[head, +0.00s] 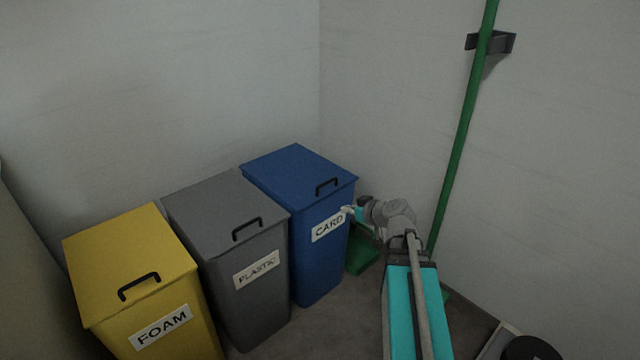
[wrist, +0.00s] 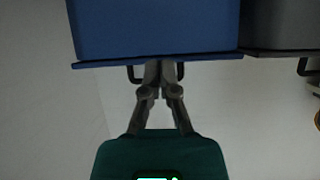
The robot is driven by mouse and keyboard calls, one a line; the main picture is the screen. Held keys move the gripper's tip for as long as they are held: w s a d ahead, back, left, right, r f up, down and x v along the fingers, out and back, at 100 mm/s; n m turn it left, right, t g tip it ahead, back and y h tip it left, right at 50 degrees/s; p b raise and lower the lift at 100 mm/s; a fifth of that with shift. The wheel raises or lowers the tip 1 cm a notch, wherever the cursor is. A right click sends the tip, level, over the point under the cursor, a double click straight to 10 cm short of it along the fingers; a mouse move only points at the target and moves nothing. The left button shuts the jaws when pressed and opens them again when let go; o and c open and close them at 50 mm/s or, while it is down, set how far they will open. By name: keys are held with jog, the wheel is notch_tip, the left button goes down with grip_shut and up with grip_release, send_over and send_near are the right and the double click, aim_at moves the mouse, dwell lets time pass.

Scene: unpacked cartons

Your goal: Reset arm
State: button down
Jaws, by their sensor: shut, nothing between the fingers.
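My gripper (head: 349,210) is at the end of my teal and grey arm, in front of the blue bin (head: 298,168) labelled CARD. In the wrist view my gripper (wrist: 160,68) has its fingertips together with nothing between them. There the blue bin (wrist: 155,28) appears upside down, and the fingers overlap its black lid handle (wrist: 135,75). I cannot tell whether they touch the bin. The bin's lid is closed.
A grey bin (head: 226,206) labelled PLASTIC and a yellow bin (head: 130,262) labelled FOAM stand to the left, lids closed. A green pole (head: 462,140) leans in a wall bracket (head: 505,43) at right. A dark round object (head: 530,348) is at lower right.

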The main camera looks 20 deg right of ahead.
jog(key=shift+a, duration=0.1)
jog(key=s+a+f+g+p, duration=0.1)
jog(key=s+a+g+p, duration=0.45)
jog(key=a, duration=0.55)
jog(key=s+a+r+m+g+h+p, duration=0.35)
jog(key=s+a+g+h+p, duration=0.2)
jog(key=s+p, duration=0.2)
notch_tip(320, 180, up, 36)
jog(key=p, duration=3.6)
jog(key=shift+s+d+m+g, duration=0.25)
jog(key=shift+d+m+g, duration=0.1)
jog(key=shift+g, duration=0.05)
jog(key=shift+y, duration=0.25)
